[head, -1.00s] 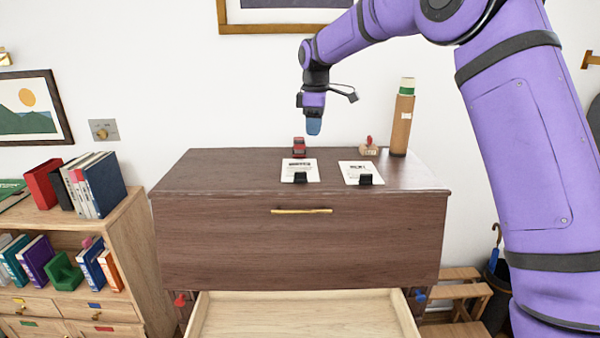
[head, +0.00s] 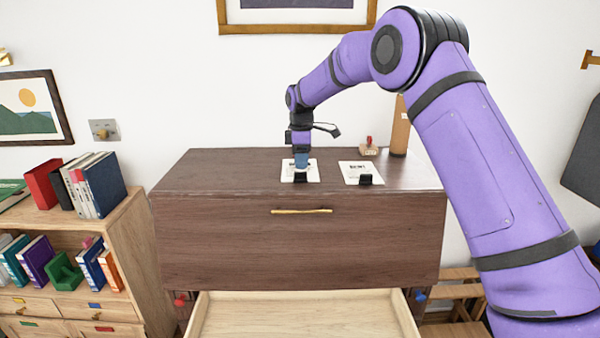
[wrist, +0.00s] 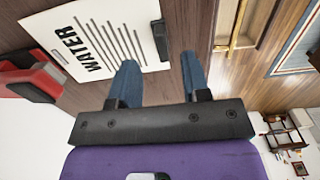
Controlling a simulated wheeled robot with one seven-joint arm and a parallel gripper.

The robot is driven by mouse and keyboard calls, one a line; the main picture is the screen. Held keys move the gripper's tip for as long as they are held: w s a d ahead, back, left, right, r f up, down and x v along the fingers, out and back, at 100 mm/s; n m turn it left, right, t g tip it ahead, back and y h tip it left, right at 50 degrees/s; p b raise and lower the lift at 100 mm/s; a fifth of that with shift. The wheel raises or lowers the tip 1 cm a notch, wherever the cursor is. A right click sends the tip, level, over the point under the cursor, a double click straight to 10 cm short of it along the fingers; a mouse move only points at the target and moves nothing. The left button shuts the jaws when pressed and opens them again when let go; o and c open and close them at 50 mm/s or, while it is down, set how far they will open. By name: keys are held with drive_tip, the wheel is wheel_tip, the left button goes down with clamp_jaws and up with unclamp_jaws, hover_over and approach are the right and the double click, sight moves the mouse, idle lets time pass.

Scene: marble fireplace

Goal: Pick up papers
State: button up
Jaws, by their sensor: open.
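Two white papers lie on top of the dark wooden cabinet (head: 225,172), each with a black clip at its front edge. My gripper (head: 301,166) is over the left paper (head: 288,175), and its blue fingers hide part of the sheet. In the wrist view the left paper (wrist: 85,40) reads "WATER", and its black clip (wrist: 160,38) shows at its edge. The open fingers (wrist: 158,72) are apart with nothing between them, close to the clip side. The right paper (head: 352,168) lies apart, with its own black clip (head: 365,180).
A wooden stamp (head: 369,148) and a brown tube (head: 399,130) stand behind the right paper. A red and black object (wrist: 35,78) is beside the left paper in the wrist view. An empty pale drawer (head: 305,315) is pulled out below. A bookshelf (head: 120,225) stands left.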

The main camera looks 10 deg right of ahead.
sight(290, 173)
wheel_tip(290, 173, down, 5)
drive_tip(key=shift+a+r, duration=0.1)
drive_tip(key=shift+a, duration=0.05)
clamp_jaws()
